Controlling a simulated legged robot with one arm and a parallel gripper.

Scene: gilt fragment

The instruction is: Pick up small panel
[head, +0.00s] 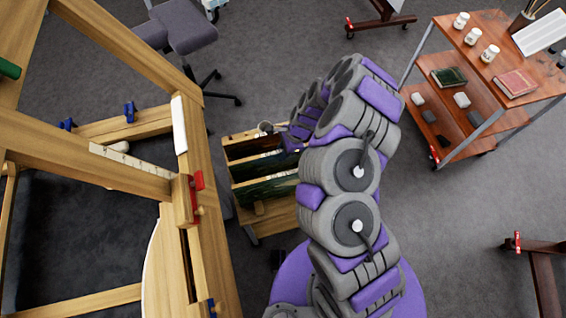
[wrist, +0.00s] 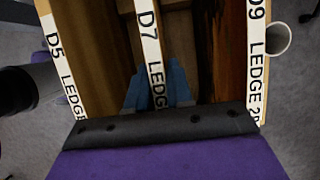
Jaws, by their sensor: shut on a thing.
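A thin panel (wrist: 148,28) with a white edge label "D7 LEDGE" stands on edge in the middle of the wrist view. The blue fingertips of my gripper (wrist: 158,82) sit on both sides of it and are shut on it. The panel still stands between its neighbours, panel D5 (wrist: 58,50) at left and panel D9 (wrist: 256,50) at right. The lower part of the labels is hidden by my gripper's body.
A wooden easel frame (head: 190,120) stands close left of the rack. A wooden-shelved cart (head: 480,60) with jars and books is at the upper right. An office chair (head: 185,30) stands at the back. Grey floor is clear between the rack and the cart.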

